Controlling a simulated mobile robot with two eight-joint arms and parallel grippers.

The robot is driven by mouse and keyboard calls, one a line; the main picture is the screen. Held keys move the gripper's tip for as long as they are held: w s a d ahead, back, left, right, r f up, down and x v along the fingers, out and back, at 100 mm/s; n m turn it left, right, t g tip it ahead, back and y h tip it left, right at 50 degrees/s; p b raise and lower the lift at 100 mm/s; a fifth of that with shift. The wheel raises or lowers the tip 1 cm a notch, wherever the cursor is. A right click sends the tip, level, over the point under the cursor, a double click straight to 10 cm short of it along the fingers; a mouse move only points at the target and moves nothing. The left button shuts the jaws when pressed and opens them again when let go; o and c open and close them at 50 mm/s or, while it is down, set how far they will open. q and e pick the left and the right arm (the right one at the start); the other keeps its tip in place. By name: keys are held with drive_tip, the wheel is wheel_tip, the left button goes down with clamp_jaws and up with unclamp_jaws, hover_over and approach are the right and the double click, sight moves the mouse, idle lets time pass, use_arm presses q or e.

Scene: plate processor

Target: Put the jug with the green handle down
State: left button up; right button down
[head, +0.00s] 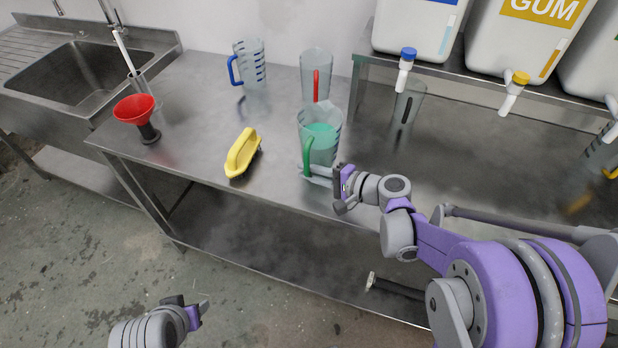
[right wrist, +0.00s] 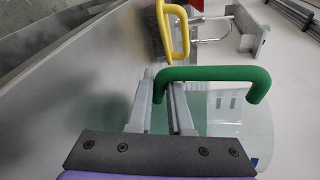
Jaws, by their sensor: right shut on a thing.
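The clear jug with the green handle (head: 328,120) holds green liquid and is near the front of the steel table in the head view. It looks upright; whether its base touches the table is hard to tell. My right gripper (head: 312,174) is shut on the green handle (head: 308,157), low on it. In the right wrist view the green handle (right wrist: 215,73) crosses by the finger ends (right wrist: 162,95), with the clear jug wall behind. My left gripper (head: 190,308) is low at the left, away from the table; its jaws are too unclear to read.
The steel table (head: 200,135) also bears a yellow brush (head: 241,152), a red funnel (head: 134,109), a blue-handled jug (head: 252,65) and a red-handled jug (head: 317,68). White canisters (head: 415,25) with taps stand on a shelf at the back right. Bare table lies between brush and jug.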

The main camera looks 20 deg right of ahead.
drive_tip(key=shift+f, duration=1.2)
drive_tip(key=shift+f+b, duration=0.15)
drive_tip(key=shift+b, duration=0.15)
drive_tip(key=c, duration=0.8)
unclamp_jaws()
drive_tip(key=shift+c, duration=0.2)
drive_tip(key=v, duration=1.2)
